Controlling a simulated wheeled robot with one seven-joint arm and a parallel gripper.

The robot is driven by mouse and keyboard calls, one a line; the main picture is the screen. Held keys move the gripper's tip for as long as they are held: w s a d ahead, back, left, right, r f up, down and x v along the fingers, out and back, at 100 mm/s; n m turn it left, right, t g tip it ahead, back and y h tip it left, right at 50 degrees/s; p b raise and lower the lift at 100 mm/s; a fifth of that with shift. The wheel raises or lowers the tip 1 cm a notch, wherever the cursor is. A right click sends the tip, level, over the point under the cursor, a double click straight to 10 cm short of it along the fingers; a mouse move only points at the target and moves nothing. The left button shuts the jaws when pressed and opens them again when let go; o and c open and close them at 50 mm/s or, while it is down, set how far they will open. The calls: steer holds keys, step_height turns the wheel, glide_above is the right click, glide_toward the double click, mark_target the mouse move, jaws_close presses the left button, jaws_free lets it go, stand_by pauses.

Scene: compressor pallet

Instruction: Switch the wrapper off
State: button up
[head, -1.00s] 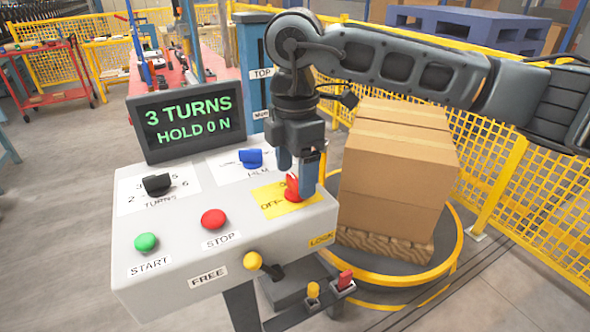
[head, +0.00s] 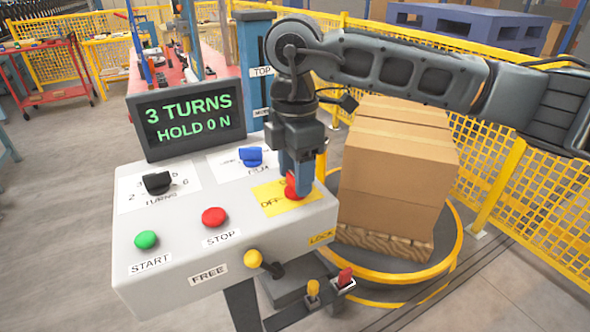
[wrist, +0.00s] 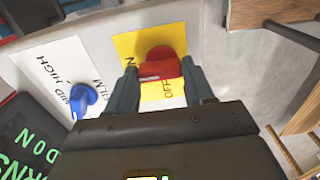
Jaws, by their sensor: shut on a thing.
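The red switch (head: 291,187) sits on a yellow plate (head: 270,205) marked OFF at the right of the grey control box. In the wrist view the red switch (wrist: 159,66) lies between my fingers, and its yellow plate (wrist: 128,45) reads OFF and a partly hidden ON. My gripper (head: 296,188) points down and is shut on the red switch; it also shows in the wrist view (wrist: 160,78). The display (head: 190,118) reads "3 TURNS HOLD 0 N".
The box also bears a black turns knob (head: 158,183), a blue film knob (head: 251,157), a red stop button (head: 214,217), a green start button (head: 147,240) and a yellow-knobbed lever (head: 254,259). Stacked cartons (head: 397,180) stand on a pallet behind, with yellow fencing (head: 480,170) beyond.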

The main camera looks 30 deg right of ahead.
steer(key=shift+n+b, duration=0.3)
steer(key=shift+b, duration=0.1)
steer(key=n+b, duration=0.2)
steer(key=shift+f+n+b, duration=0.2)
steer(key=shift+n+b, duration=0.2)
steer(key=n+b, duration=0.4)
steer(key=n, duration=0.1)
steer(key=shift+a+b, duration=0.1)
steer(key=shift+b, duration=0.2)
steer(key=n+b, duration=0.3)
steer(key=n, duration=0.2)
steer(key=shift+r, duration=0.1)
steer(key=shift+s+r+n+b, duration=0.15)
steer(key=shift+n+b, duration=0.8)
steer(key=shift+n, duration=1.35)
steer(key=o, duration=1)
steer(key=shift+o, duration=0.2)
